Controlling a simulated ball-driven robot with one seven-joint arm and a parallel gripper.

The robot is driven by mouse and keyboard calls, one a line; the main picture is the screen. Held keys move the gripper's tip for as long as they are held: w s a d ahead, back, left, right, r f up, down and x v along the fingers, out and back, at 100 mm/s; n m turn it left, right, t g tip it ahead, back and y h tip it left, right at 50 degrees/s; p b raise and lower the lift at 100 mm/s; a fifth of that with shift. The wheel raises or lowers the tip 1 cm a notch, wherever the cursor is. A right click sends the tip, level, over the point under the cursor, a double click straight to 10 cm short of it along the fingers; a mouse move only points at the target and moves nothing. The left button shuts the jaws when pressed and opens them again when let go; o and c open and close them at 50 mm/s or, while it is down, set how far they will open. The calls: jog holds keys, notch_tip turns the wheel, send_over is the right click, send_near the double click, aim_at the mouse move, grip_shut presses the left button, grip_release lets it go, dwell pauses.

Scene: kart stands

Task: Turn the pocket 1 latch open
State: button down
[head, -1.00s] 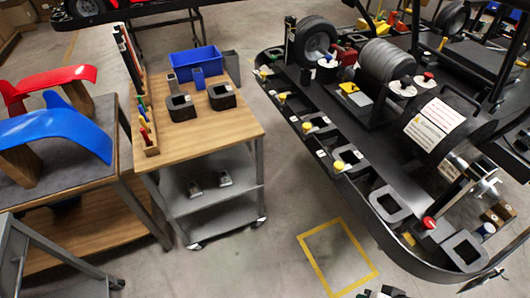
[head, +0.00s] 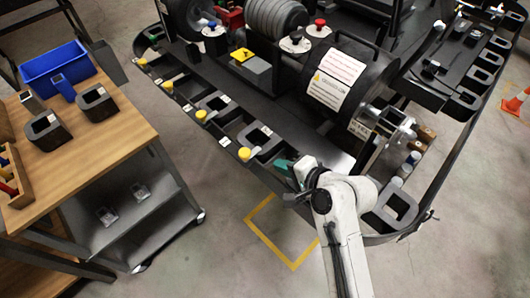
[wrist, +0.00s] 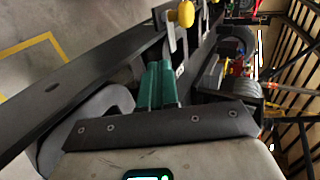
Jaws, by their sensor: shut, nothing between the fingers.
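A row of latches with yellow knobs runs along the near edge of the dark kart stand. The nearest yellow knob (head: 245,153) is left of my gripper (head: 281,168). In the wrist view a yellow knob (wrist: 184,14) on a metal latch plate (wrist: 170,45) lies just beyond the teal fingertips (wrist: 158,68). The fingers are together and empty, apart from the knob as far as I can tell. More yellow knobs (head: 201,115) sit further left. I cannot tell from labels which latch is pocket 1.
A dark drum (head: 345,75) with a warning label stands behind the row. A grey block (head: 396,207) sits at the stand's right corner. A wooden workbench (head: 90,130) with a blue bin (head: 58,68) stands left. Open floor with a yellow square (head: 268,238) lies in front.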

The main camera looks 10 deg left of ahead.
aim_at(256, 152)
jog(key=w+a, duration=0.1)
jog(key=w+a+f, duration=0.1)
jog(key=a, duration=0.1)
jog(key=w+a+p, duration=0.1)
jog(key=a, duration=0.1)
jog(key=shift+w+a+f, duration=0.15)
jog(key=shift+w+f, duration=0.05)
jog(key=shift+w, duration=0.15)
